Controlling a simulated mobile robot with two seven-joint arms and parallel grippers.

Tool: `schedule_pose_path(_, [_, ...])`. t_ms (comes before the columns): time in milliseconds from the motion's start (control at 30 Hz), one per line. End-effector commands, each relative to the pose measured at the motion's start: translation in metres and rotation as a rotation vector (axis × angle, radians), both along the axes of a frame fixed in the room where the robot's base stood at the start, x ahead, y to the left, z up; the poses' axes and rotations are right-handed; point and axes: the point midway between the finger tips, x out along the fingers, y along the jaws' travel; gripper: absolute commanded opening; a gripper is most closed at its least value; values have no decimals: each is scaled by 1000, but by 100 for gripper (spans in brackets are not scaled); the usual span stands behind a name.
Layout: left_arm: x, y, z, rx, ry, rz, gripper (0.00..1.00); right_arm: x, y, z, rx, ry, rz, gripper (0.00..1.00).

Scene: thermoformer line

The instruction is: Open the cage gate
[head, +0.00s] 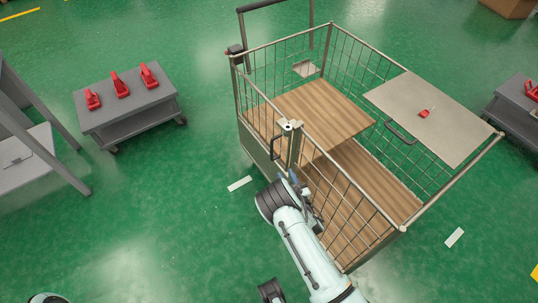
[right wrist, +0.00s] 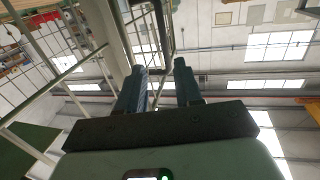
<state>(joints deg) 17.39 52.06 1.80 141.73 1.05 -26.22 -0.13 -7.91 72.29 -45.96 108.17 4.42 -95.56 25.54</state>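The wire cage cart (head: 345,28) stands in the middle of the head view, with wooden boards inside. Its near side has two mesh panels meeting at a pair of upright posts. The gate panel (head: 262,108) appears closed, its post against the neighbouring one. A latch (head: 288,125) tops the posts, and a dark pull handle (head: 275,148) sits just left of them. My right gripper (head: 296,183) is beside the lower posts, below the handle. In the right wrist view its fingers (right wrist: 160,82) are apart, with cage tubes beyond them; contact cannot be told.
A beige panel (head: 440,120) with a red item (head: 427,112) lies across the cage's right side. A grey cart (head: 125,108) with red tools stands at left, another dark cart (head: 513,110) at right.

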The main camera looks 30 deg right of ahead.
Motion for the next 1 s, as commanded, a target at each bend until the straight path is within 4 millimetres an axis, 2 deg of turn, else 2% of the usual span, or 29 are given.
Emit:
schedule_pose_path(267, [8,3,-7,9,-21,8,57,30,1,9,-14,-47,30,35])
schedule_pose_path(500, [23,10,-22,29,-62,26,57,80,-5,6,-14,-44,29,35])
schedule_pose_path(700, [37,17,-33,47,-100,42,57,116,-10,6,-13,-41,27,35])
schedule_pose_path(800, [43,20,-37,55,-116,48,57,128,-12,6,-14,-41,26,35])
schedule_pose_path(1000, [48,22,-39,61,-129,53,57,137,-13,7,-12,-39,24,35])
